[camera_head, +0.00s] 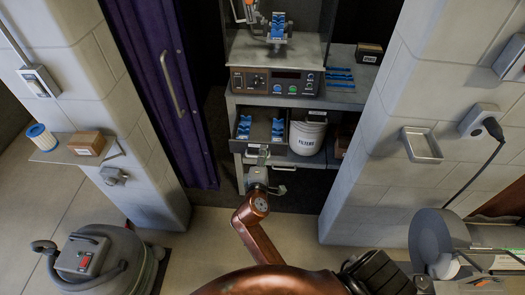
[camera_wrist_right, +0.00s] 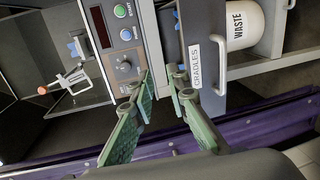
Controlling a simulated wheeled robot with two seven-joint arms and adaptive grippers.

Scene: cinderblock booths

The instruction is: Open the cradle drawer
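The cradle drawer (camera_head: 243,130) sits below the control box, pulled out far enough that blue cradles (camera_head: 277,130) show inside. In the right wrist view its front bears a CRADLES label (camera_wrist_right: 195,66). My right gripper (camera_head: 257,158) is at the drawer's front in the head view. In the right wrist view its green-padded fingers (camera_wrist_right: 161,76) stand apart, with one tip overlapping the drawer front beside the label. I see nothing held between them, and I cannot tell whether they touch the drawer. My left gripper is not in view.
A white bin (camera_head: 307,136), labelled WASTE in the right wrist view, stands right of the drawer. The purple door (camera_head: 160,60) and right block wall (camera_head: 375,175) flank the bench. A grey vacuum (camera_head: 105,265) stands at left.

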